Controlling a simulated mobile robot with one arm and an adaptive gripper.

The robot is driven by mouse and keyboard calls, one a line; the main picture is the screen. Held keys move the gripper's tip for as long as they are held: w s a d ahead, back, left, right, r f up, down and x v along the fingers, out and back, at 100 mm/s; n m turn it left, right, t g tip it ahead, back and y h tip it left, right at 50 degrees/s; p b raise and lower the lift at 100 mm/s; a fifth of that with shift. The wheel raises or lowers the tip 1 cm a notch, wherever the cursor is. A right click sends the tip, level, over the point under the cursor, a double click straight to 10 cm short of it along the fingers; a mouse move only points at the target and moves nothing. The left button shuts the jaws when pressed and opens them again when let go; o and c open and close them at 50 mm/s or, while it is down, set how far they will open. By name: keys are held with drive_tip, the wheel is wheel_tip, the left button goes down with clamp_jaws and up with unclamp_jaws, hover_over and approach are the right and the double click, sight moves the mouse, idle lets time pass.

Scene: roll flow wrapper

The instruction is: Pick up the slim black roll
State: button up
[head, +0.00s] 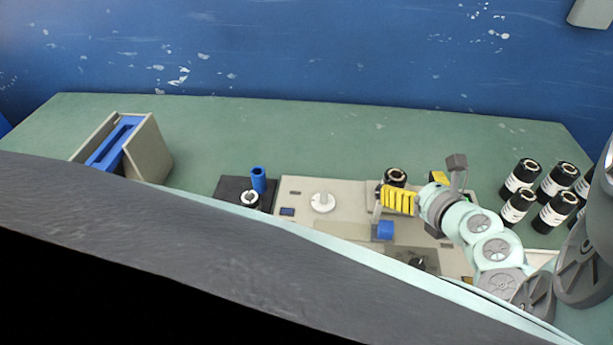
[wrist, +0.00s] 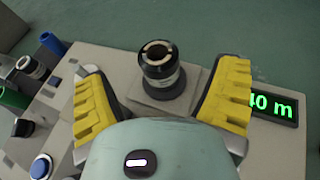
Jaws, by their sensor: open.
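A black roll (wrist: 160,72) with a pale-ringed hollow core stands upright on a square grey plate of the machine. It also shows in the head view (head: 395,177), just behind my gripper (head: 418,189). In the wrist view my gripper (wrist: 162,85) is open, with one yellow finger on each side of the roll and visible gaps between. The fingers do not grip it. Its lower part carries a pale label. Several wider-looking black rolls with white labels (head: 520,175) stand at the right of the table.
A display (wrist: 273,107) reads "40 m". A blue tube (head: 258,180) stands at left, and a beige holder with a blue insert (head: 150,148) farther left. The green table behind is clear.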

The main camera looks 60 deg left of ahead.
sight(394, 175)
drive_tip(key=shift+s+p+x, duration=0.2)
drive_tip(key=shift+p+x, duration=0.2)
drive_tip(key=shift+x, duration=2.95)
drive_tip(key=shift+w, duration=0.1)
drive_tip(key=c, duration=1.5)
